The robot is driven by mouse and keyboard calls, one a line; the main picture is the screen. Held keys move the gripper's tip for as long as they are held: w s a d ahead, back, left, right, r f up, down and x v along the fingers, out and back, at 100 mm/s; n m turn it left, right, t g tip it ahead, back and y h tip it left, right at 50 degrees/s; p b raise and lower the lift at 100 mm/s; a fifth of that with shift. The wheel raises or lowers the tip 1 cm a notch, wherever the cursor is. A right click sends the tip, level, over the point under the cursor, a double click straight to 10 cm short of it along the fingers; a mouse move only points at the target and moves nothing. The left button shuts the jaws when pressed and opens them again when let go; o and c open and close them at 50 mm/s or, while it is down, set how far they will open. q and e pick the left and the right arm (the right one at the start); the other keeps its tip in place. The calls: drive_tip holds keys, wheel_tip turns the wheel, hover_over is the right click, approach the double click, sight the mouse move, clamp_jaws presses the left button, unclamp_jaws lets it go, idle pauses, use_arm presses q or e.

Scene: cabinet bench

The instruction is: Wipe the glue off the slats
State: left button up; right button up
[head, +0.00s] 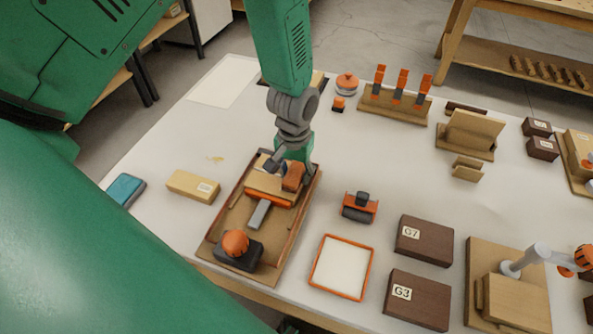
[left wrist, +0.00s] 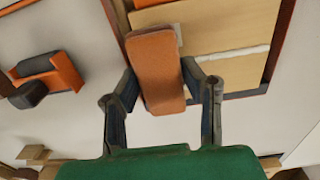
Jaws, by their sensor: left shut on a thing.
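My left gripper (head: 291,172) is shut on an orange-brown sponge-like block (head: 293,176). In the left wrist view, the block (left wrist: 158,70) sits between the two fingers (left wrist: 160,100). The gripper is over the far part of a brown tray (head: 230,217) with a dark red rim. Pale wooden slats (head: 262,181) lie there, partly hidden by the gripper. In the left wrist view, a whitish strip, seemingly glue (left wrist: 240,53), runs across the pale slats (left wrist: 225,25). The block overlaps the slats there; I cannot tell whether it touches them. My right gripper is not in view.
An orange knob on a dark base (head: 237,246) stands in the tray's near end. A pale wooden block (head: 193,187) lies left. An orange-and-black tool (head: 360,207), an orange-framed white pad (head: 341,267) and brown boxes (head: 425,240) lie right. The table's left back is mostly clear.

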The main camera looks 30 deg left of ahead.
sight(258, 169)
use_arm(q)
drive_tip(key=shift+f, duration=0.35)
drive_tip(key=shift+a, duration=0.1)
drive_tip(key=shift+s+a+r, duration=0.15)
drive_tip(key=shift+s+a, duration=0.05)
drive_tip(key=shift+a, duration=0.8)
drive_tip(key=shift+s+a+p, duration=0.1)
drive_tip(key=shift+p, duration=0.2)
drive_tip(key=shift+s+a, duration=0.2)
drive_tip(key=shift+a, duration=0.65)
drive_tip(key=shift+s+a+p, duration=0.2)
drive_tip(key=shift+a+p, duration=0.05)
drive_tip(key=shift+a, duration=0.35)
drive_tip(key=shift+s+a+p, duration=0.2)
drive_tip(key=shift+a, duration=0.35)
drive_tip(key=shift+s+a+p, duration=0.2)
drive_tip(key=shift+a+p, duration=0.05)
drive_tip(key=shift+a, duration=0.65)
drive_tip(key=shift+s+a+p, duration=0.15)
drive_tip(key=shift+a+p, duration=0.1)
drive_tip(key=shift+a, duration=0.65)
drive_tip(key=shift+d, duration=0.1)
